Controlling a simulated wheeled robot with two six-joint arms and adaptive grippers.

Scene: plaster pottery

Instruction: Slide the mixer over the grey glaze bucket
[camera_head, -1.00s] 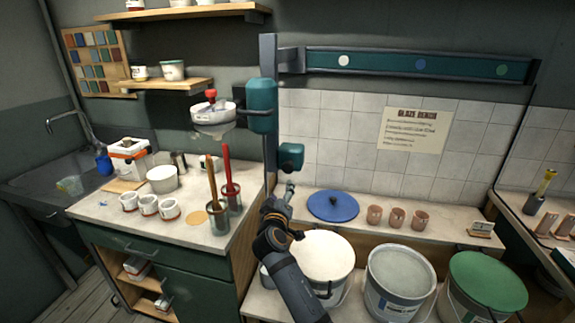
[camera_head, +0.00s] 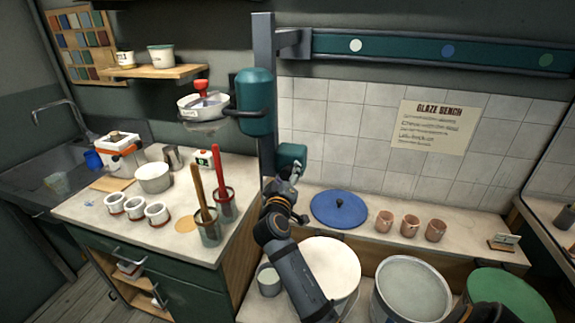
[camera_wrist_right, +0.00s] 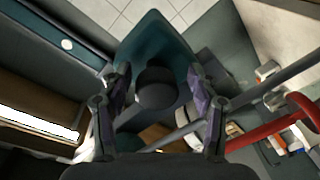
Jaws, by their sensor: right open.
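The mixer has a teal motor body (camera_head: 255,102) on a dark post at the left end of the wall rail (camera_head: 400,50). A smaller teal block (camera_head: 291,157) sits low on the post; in the wrist view it carries a dark round knob (camera_wrist_right: 156,88). My right gripper (camera_head: 295,172) is at this block, open, with its fingers on either side of the knob; contact cannot be told. The bucket with greyish glaze (camera_head: 411,288) stands at the lower right, right of the mixer. My left gripper is not in view.
A cream-filled bucket (camera_head: 330,265) and a green-topped bucket (camera_head: 508,295) flank the grey one. A blue lid (camera_head: 339,209) and several pink cups (camera_head: 410,225) lie on the ledge. Tools stand in pots (camera_head: 207,228) on the left counter. The rail has white, blue and green dots.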

